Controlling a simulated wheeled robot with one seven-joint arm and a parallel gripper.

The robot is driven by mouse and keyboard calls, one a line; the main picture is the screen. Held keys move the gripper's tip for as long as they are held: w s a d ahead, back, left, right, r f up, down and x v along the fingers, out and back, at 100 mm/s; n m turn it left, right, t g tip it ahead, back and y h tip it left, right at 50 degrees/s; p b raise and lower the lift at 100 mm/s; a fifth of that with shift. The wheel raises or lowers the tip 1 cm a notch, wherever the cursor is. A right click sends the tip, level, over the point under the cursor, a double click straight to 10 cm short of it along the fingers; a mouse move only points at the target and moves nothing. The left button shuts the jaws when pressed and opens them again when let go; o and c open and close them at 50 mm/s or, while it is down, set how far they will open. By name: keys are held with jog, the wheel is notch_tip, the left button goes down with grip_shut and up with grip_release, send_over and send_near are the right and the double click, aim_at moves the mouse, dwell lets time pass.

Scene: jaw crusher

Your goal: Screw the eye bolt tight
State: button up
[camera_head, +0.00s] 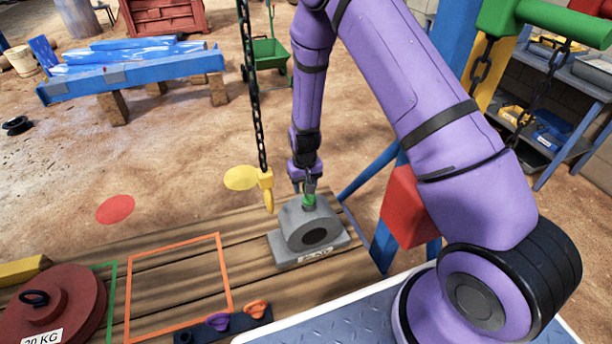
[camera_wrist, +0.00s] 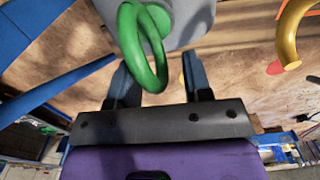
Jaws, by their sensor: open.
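The green eye bolt (camera_head: 309,200) stands on top of a grey bearing block (camera_head: 290,232) at the right part of the wooden table. In the wrist view the green ring of the eye bolt (camera_wrist: 150,50) shows large at the top, in front of the grey block (camera_wrist: 190,22). My gripper (camera_wrist: 158,72) is open, with one dark finger on each side of the ring's lower part. I cannot tell whether either finger touches it. In the head view my gripper (camera_head: 309,188) is right above the block. The bolt's thread is hidden.
A yellow hook (camera_head: 267,190) hangs on a black chain close left of the block; it also shows in the wrist view (camera_wrist: 290,35). An orange square outline (camera_head: 178,290) is empty. A dark red weight (camera_head: 55,305) and a strip with colored eye bolts (camera_head: 225,328) lie left.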

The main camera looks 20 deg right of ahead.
jog(key=shift+f, duration=0.2)
grip_shut()
jog(key=m, duration=0.2)
jog(key=d+m, duration=0.1)
jog(key=m, duration=0.1)
jog(key=shift+s+m, duration=0.2)
jog(key=shift+m, duration=0.2)
jog(key=m, duration=0.3)
jog(key=d+m, duration=0.1)
jog(key=shift+s+m, duration=0.35)
jog(key=shift+m, duration=0.05)
